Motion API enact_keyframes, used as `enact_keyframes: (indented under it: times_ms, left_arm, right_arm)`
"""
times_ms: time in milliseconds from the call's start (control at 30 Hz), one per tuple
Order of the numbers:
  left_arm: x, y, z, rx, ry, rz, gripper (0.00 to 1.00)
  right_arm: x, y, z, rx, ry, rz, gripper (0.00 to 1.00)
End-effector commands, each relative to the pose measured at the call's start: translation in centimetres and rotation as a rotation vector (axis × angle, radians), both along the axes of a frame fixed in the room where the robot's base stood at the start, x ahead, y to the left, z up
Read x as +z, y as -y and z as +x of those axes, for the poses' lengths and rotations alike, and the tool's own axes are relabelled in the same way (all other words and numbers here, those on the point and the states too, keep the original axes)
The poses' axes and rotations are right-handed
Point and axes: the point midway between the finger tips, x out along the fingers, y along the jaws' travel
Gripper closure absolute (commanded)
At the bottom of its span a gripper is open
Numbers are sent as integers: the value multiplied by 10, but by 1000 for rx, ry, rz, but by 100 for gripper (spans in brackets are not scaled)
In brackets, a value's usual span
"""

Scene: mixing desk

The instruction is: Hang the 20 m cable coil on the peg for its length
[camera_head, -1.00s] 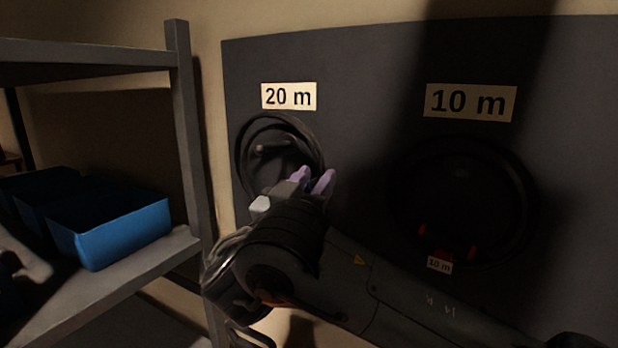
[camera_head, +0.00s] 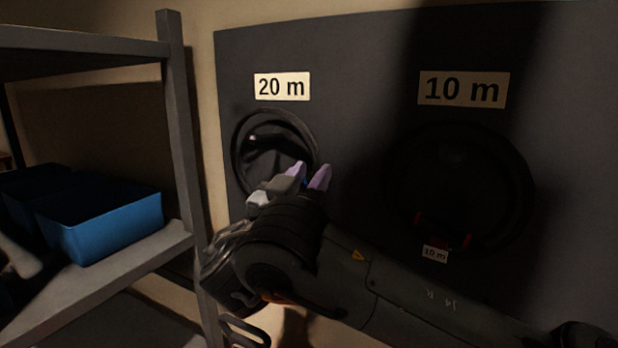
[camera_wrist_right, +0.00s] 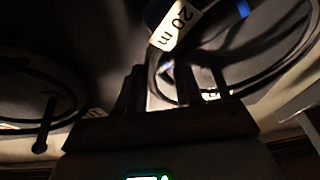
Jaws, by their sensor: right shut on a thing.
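The 20 m cable coil (camera_head: 313,140) is a black ring in front of the dark board, below the 20 m sign (camera_head: 282,87). A peg (camera_head: 264,138) shows inside the upper part of the ring; I cannot tell whether the coil touches it. My right gripper (camera_head: 307,178) is shut on the coil at its lower right edge. In the right wrist view, the coil's white 20 m tag (camera_wrist_right: 174,25) and blue ties show above the fingers (camera_wrist_right: 165,90).
A black 10 m coil (camera_head: 525,190) with red ties and a 10 m tag (camera_head: 435,254) hangs in shadow at right, below the 10 m sign (camera_head: 463,90). A grey shelf (camera_head: 184,130) with blue bins (camera_head: 115,225) stands close at left.

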Motion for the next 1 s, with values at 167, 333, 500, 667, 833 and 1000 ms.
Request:
enact_keyframes:
  times_ms: [167, 333, 500, 667, 833, 1000]
  left_arm:
    - [0, 0, 0, 0, 0, 0, 0]
    - [0, 1, 0, 2, 0, -4, 0]
    - [1, 2, 0, 6, 1, -10, 0]
    - [1, 3, 0, 9, 0, -14, 0]
    - [0, 3, 0, 9, 0, -14, 0]
    - [0, 2, 0, 7, 0, -11, 0]
  right_arm:
    - [2, 0, -1, 0, 4, 3, 100]
    - [2, 0, -1, 0, 4, 3, 55]
    - [1, 0, 0, 0, 2, 1, 35]
    - [0, 0, 0, 0, 1, 0, 35]
    - [-1, 0, 0, 0, -2, -1, 10]
    - [0, 0, 0, 0, 0, -1, 0]
